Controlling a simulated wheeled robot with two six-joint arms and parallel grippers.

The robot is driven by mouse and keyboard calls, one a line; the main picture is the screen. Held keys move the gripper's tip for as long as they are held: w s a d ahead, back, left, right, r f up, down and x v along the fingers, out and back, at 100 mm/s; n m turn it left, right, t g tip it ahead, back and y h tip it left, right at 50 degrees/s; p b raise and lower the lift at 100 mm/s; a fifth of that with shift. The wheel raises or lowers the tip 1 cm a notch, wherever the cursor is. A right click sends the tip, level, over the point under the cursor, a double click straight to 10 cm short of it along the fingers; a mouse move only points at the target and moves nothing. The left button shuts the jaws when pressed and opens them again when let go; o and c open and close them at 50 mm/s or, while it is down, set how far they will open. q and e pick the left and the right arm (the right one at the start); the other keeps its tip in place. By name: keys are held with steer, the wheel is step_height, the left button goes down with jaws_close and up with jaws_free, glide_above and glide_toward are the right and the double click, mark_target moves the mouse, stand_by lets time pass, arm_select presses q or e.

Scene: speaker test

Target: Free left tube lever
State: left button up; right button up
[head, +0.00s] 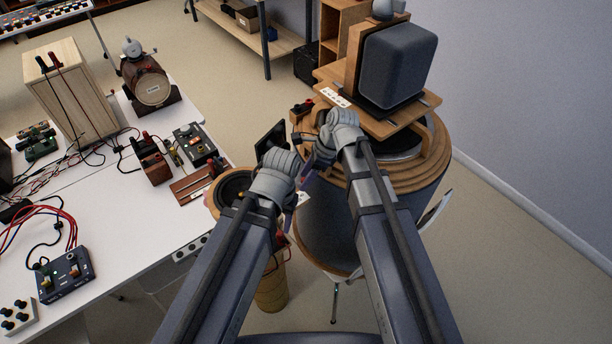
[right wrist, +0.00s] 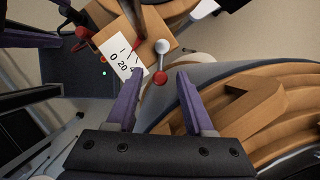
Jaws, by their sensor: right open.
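In the right wrist view, a small lever (right wrist: 160,62) with a white ball (right wrist: 162,46) and a red ball (right wrist: 160,78) stands by a wooden block (right wrist: 122,31) bearing a white card (right wrist: 121,60) with numbers. My right gripper (right wrist: 159,75) is open. Its purple fingers lie on either side of the red ball in the picture; I cannot tell whether they touch it. In the head view my right gripper (head: 313,172) is by the large dark drum (head: 322,225). My left gripper (right wrist: 32,66) shows at the left of the right wrist view, its fingers apart. The lever is hidden in the head view.
A grey speaker (head: 398,65) stands on a wooden platform over the drum. A black-coned round speaker (head: 232,186) is beside my left arm. The white table (head: 120,235) at left holds boxes, cables and a small barrel (head: 146,84). Floor is open at right.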

arm_select(q)
steer(key=shift+r, duration=0.1)
arm_select(e)
steer(key=shift+r, duration=0.1)
arm_select(q)
step_height(320, 180, up, 7)
steer(key=p, duration=0.7)
arm_select(e)
steer(key=v, duration=0.7)
steer(key=shift+r, duration=0.35)
steer(key=shift+d, duration=0.15)
